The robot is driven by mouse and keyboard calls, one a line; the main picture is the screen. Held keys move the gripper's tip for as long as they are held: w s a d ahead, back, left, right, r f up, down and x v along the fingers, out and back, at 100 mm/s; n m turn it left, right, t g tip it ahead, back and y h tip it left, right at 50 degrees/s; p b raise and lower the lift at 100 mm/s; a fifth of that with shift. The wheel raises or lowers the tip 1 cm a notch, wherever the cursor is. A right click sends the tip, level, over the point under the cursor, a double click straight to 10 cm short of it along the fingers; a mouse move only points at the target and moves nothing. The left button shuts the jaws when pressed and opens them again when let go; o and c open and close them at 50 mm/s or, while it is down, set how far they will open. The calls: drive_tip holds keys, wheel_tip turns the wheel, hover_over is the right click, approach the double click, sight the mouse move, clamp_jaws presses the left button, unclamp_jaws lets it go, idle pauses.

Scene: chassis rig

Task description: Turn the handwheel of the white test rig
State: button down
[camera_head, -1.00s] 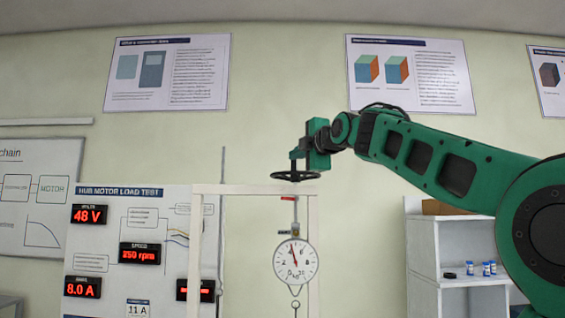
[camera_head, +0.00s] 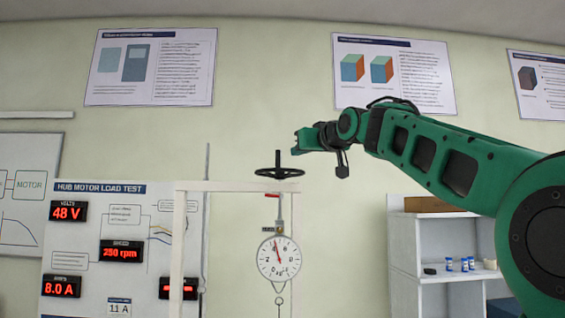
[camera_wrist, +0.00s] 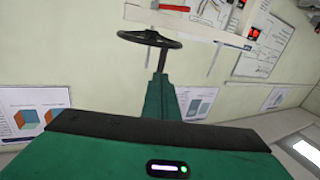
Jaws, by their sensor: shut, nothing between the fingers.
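The black handwheel (camera_head: 279,172) sits flat on top of the white test rig frame (camera_head: 235,187) in the head view, with a dark upright handle (camera_head: 278,155) on it. It also shows near the top of the wrist view (camera_wrist: 149,38). My gripper (camera_head: 297,143) is just right of and above the wheel, its end pointing left. Its green fingers show shut in the wrist view (camera_wrist: 160,88), and nothing is held. The handle lines up with the fingertips in the wrist view, but a gap shows in the head view. A round dial gauge (camera_head: 278,258) hangs under the wheel.
The motor load test panel (camera_head: 120,200) with red readouts stands left of the frame. A white shelf (camera_head: 405,240) with small bottles stands at right, behind my arm. Posters hang on the wall.

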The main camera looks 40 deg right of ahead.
drive_tip(key=s+d+m, duration=0.2)
drive_tip(key=s+m, duration=0.2)
drive_tip(key=m, duration=1.5)
drive_tip(key=a+x, duration=0.2)
drive_tip(key=x, duration=1.1)
drive_tip(key=shift+w+h, duration=0.25)
drive_tip(key=shift+h, duration=0.15)
drive_tip(key=shift+f, duration=0.1)
